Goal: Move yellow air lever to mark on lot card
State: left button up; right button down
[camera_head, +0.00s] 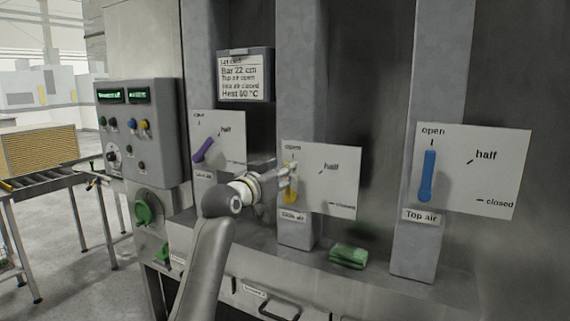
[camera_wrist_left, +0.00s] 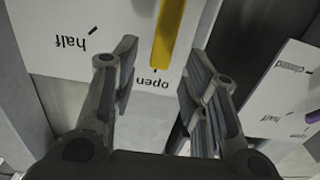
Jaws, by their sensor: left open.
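The yellow air lever (camera_head: 290,191) is on the middle white plate (camera_head: 331,181), above a label that seems to read "Side air". It points up to "open" and is partly hidden by my left gripper (camera_head: 286,176). That plate also bears marks for "half" and "closed". In the left wrist view the yellow lever (camera_wrist_left: 168,38) ends near "open", and my open left gripper (camera_wrist_left: 157,72) has a finger to either side of it, not gripping. The lot card (camera_head: 244,78) hangs at upper left; it reads "Bar 22 cm", "Top air open", seemingly "Side air closed", and "Heat 60 °C".
A blue lever (camera_head: 428,175) on the "Top air" plate stands at "open". A purple lever (camera_head: 204,149) is on the left plate, tilted. A green cloth-like item (camera_head: 348,256) lies on the ledge below. A control panel (camera_head: 138,133) stands at left, beyond it a roller conveyor (camera_head: 50,181).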

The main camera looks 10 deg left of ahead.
pick_arm(q)
jog(key=shift+p+x, duration=0.4)
jog(key=shift+x, duration=0.85)
grip_shut()
